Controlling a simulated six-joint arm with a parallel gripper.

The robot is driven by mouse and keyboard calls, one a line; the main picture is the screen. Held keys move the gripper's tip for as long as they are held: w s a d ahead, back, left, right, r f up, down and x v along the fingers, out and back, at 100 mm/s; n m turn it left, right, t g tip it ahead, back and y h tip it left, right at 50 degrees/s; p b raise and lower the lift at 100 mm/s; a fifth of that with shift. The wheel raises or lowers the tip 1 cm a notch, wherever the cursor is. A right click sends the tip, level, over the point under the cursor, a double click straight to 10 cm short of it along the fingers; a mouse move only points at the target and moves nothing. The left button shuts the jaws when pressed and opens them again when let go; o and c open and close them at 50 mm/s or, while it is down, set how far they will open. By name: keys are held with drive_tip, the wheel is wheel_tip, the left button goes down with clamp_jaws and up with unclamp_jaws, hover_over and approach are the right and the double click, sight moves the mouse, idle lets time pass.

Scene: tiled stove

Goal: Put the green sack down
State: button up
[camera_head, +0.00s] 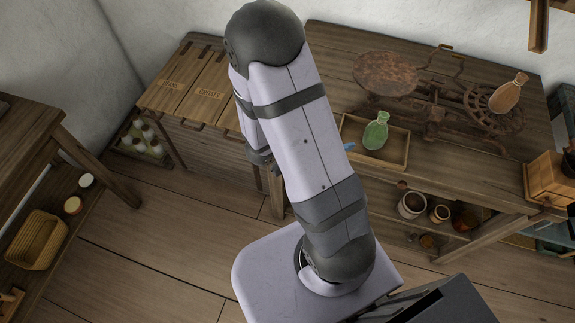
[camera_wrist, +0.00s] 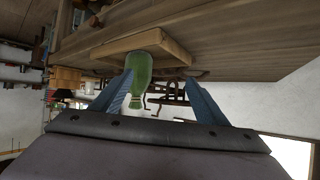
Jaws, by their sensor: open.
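The green sack (camera_head: 375,134) sits in a shallow wooden tray (camera_head: 405,153) on the wooden counter. Its tied neck points up and slightly right in the head view. My gripper (camera_wrist: 160,88) is open, with its two blue fingers spread apart in the wrist view. There the green sack (camera_wrist: 138,72) shows beyond the fingers, nearer the left one, and the tray (camera_wrist: 165,42) is behind it. In the head view, my arm hides most of the gripper; only a blue fingertip shows just left of the sack, with a small gap between them.
A rusty scale (camera_head: 425,115) stands behind the tray, with a round plate (camera_head: 385,74) at left. A brown sack (camera_head: 508,93) rests on its right plate. A wooden box (camera_head: 552,180) stands at the counter's right end. Pots (camera_head: 412,204) fill the shelf below.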

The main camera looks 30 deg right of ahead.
drive_tip(key=w+a+t+y, duration=0.1)
drive_tip(key=w, duration=0.1)
drive_tip(key=w+a+f+n+t+y, duration=0.1)
drive_tip(key=w+a, duration=0.1)
drive_tip(key=w+a+n+t+y, duration=0.1)
drive_tip(key=w+a, duration=0.1)
drive_tip(key=shift+w+f, duration=0.1)
drive_tip(key=shift+f, duration=0.05)
drive_tip(key=w+a+y, duration=0.1)
drive_tip(key=a+n+y, duration=0.1)
drive_tip(key=a, duration=0.1)
drive_tip(key=w+a+n+t+y, duration=0.1)
drive_tip(key=shift+w+a, duration=0.2)
drive_tip(key=shift+w, duration=0.15)
drive_tip(key=s+a+r+n+y, duration=0.1)
drive_tip(key=a+r+n+y, duration=0.1)
drive_tip(key=a+n+y, duration=0.65)
drive_tip(key=s+a+r+n+g+h, duration=0.1)
drive_tip(key=s+r+n+g, duration=0.1)
drive_tip(key=s, duration=0.5)
drive_tip(key=s+a+r+n+g+h, duration=0.1)
drive_tip(key=s+r+n+g, duration=0.1)
drive_tip(key=s, duration=0.5)
drive_tip(key=shift+s+g+h, duration=0.25)
drive_tip(key=shift+g+h, duration=0.1)
drive_tip(key=shift+g, duration=0.45)
drive_tip(key=shift+o, duration=0.5)
drive_tip(key=shift+a+n, duration=0.1)
drive_tip(key=shift+n, duration=0.15)
drive_tip(key=shift+w+f, duration=0.1)
